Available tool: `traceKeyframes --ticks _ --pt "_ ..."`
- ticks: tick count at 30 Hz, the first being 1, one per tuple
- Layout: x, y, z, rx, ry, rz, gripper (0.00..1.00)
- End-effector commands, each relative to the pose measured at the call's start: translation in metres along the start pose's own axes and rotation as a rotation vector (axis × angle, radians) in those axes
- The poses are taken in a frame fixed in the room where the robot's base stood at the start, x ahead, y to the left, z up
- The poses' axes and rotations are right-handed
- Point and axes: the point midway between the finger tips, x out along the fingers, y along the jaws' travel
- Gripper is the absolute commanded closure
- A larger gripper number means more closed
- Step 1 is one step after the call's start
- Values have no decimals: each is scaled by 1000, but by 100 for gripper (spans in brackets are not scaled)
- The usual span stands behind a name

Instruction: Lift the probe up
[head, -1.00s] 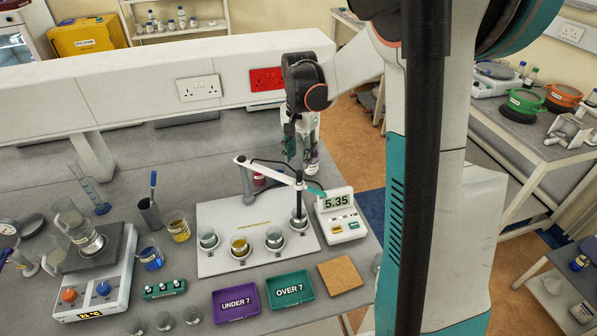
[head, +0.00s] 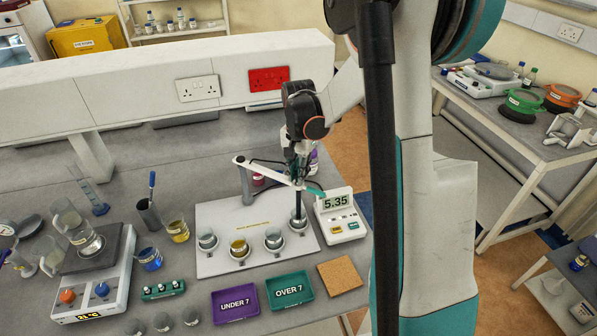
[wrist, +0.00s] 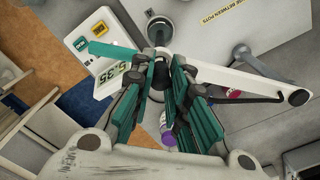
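The dark, slim probe (head: 298,207) hangs upright from the white jointed holder arm (head: 265,172), its lower end in the rightmost beaker (head: 299,222) on the white board. My gripper (head: 298,172) points down at the top of the probe. In the wrist view my gripper (wrist: 164,72) has its teal-padded fingers apart, with the dark probe top (wrist: 158,78) showing in the gap between them. I cannot tell whether either finger touches it. The fingers hide part of the probe and holder. The pH meter (head: 341,226) beside it reads 5.35.
Several beakers stand in a row on the white board (head: 218,262). The purple UNDER 7 tray (head: 235,316) and teal OVER 7 tray (head: 291,304) lie in front, beside a cork mat (head: 339,288). A hotplate (head: 92,292) stands at left. A purple-labelled bottle (head: 314,160) is just behind my gripper.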

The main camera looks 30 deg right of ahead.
Motion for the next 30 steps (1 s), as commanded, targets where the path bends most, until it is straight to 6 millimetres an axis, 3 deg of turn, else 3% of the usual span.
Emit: traceKeyframes --ticks 7,15,18,28,29,30 --pt "-8 0 0 0 0 0 100" --pt "-67 0 0 0 0 -1 100" --pt "-78 0 0 0 0 -1 100" --pt "-81 -1 0 -1 0 -2 100" --pt "-81 -1 0 -1 0 -2 80" --pt "-81 -1 0 -1 0 -2 71"
